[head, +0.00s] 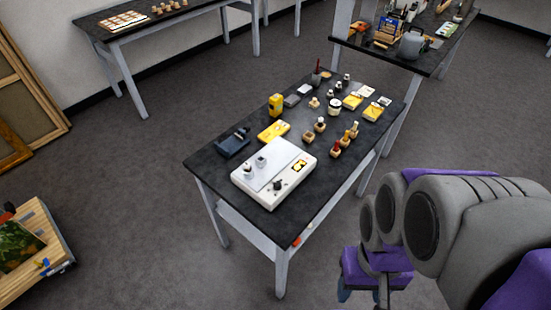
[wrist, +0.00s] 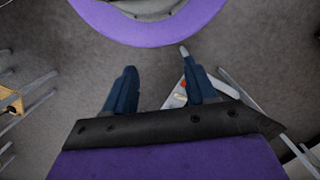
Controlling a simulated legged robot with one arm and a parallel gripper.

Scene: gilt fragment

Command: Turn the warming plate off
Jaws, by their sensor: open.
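The warming plate (head: 245,184) is a white box with a silver top plate, near the front of the dark-topped table in the head view. Its front panel has a dark knob (head: 278,185) and a small yellow-orange display (head: 299,166). Small items stand on the silver top. I cannot read the knob's setting. My gripper (head: 345,290) hangs low in front of the table and to the right, apart from the plate, partly hidden by my arm. In the wrist view my gripper (wrist: 157,62) shows two separated dark blue fingers with nothing between them.
The table (head: 214,172) also bears a dark device (head: 233,142), a yellow box (head: 276,104) and several small bottles and wooden pieces. A red-orange item (head: 297,242) is at the table's front edge. Other tables stand behind; a wooden cart (head: 35,240) is at left. Floor is clear between.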

